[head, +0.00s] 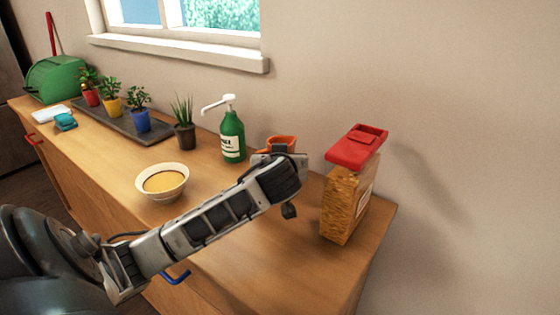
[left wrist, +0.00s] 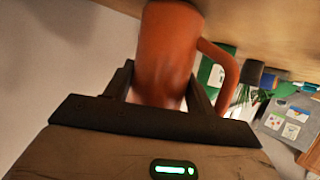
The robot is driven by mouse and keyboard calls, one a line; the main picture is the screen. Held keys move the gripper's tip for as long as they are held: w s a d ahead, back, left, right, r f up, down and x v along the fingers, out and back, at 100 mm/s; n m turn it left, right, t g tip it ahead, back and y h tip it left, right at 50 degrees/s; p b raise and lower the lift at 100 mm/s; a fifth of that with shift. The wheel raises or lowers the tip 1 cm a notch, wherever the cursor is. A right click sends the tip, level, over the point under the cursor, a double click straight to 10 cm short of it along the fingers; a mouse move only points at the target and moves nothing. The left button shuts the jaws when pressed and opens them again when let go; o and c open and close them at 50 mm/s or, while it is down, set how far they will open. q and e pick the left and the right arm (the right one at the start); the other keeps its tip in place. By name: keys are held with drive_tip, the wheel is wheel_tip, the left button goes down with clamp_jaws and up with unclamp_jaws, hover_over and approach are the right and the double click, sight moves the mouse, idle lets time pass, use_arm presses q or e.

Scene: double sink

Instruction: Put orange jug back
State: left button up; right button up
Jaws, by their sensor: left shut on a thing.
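The orange jug (head: 284,143) shows in the head view mostly hidden behind my left gripper (head: 282,160), near the back of the wooden counter by the wall. In the left wrist view the orange jug (left wrist: 166,45) stands between the two dark fingers of my left gripper (left wrist: 163,90), which is shut on its body. Its handle (left wrist: 228,75) is at the right there. In that view the jug's far end is close to the wooden surface; I cannot tell whether it touches. My right gripper is in neither view.
A cereal container with a red lid (head: 352,185) stands right of the jug, near the counter's end. A green pump bottle (head: 232,136) stands left of it. A bowl (head: 162,182) and potted plants (head: 138,108) are farther left. The wooden counter (head: 235,245) is clear in front.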

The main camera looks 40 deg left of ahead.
use_arm(q)
drive_tip(key=shift+f, duration=0.15)
drive_tip(key=o, duration=1.3)
drive_tip(key=shift+f, duration=0.1)
drive_tip(key=shift+c, duration=0.2)
drive_tip(key=shift+s+d, duration=0.1)
drive_tip(key=v, duration=1.2)
drive_tip(key=shift+r, duration=0.2)
